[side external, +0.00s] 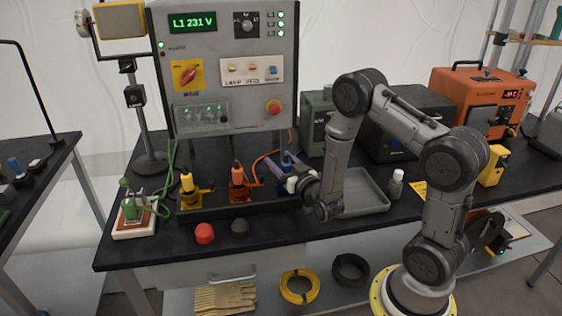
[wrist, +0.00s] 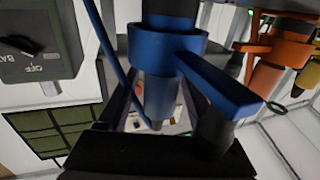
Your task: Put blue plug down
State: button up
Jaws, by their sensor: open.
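The blue plug (wrist: 160,95) fills the middle of the wrist view, with a blue collar around it and a blue arm reaching right. A blue cable runs down on its left. My gripper (wrist: 156,112) is open, with its jaws on either side of the plug's lower part; contact is unclear. In the side view my gripper (side external: 291,183) is low over the bench at the row of coloured connectors, and blue parts (side external: 284,164) show just beside it. My gripper hides most of the plug there, so how it is seated cannot be told.
An orange connector (side external: 238,184) and a yellow connector (side external: 188,188) stand left of my gripper. A red cap (side external: 205,233) and a dark cap (side external: 240,227) lie at the bench front. A grey tray (side external: 366,192) lies to the right, and the control panel (side external: 228,65) rises behind.

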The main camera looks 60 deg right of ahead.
jog(key=shift+s+f, duration=0.2)
jog(key=shift+f, duration=0.35)
jog(key=shift+r, duration=0.2)
jog(key=v, duration=1.3)
jog(key=w+a+r+n+g+y, duration=0.2)
jog(key=w+a+r+g+y, duration=0.25)
jog(key=a+r+y, duration=0.3)
jog(key=s+a+r+n+g, duration=0.1)
jog(key=s+a+r+g, duration=0.1)
jog(key=s, duration=0.7)
jog(key=s+a+r+n+g, duration=0.2)
jog(key=s+r+g, duration=0.1)
jog(key=s, duration=0.6)
jog(key=shift+s+r+g+y, duration=0.25)
jog(key=shift+r+g+y, duration=0.1)
jog(key=shift+r, duration=0.1)
jog(key=shift+o, duration=0.5)
jog(key=shift+s+d, duration=0.1)
jog(key=shift+s, duration=0.45)
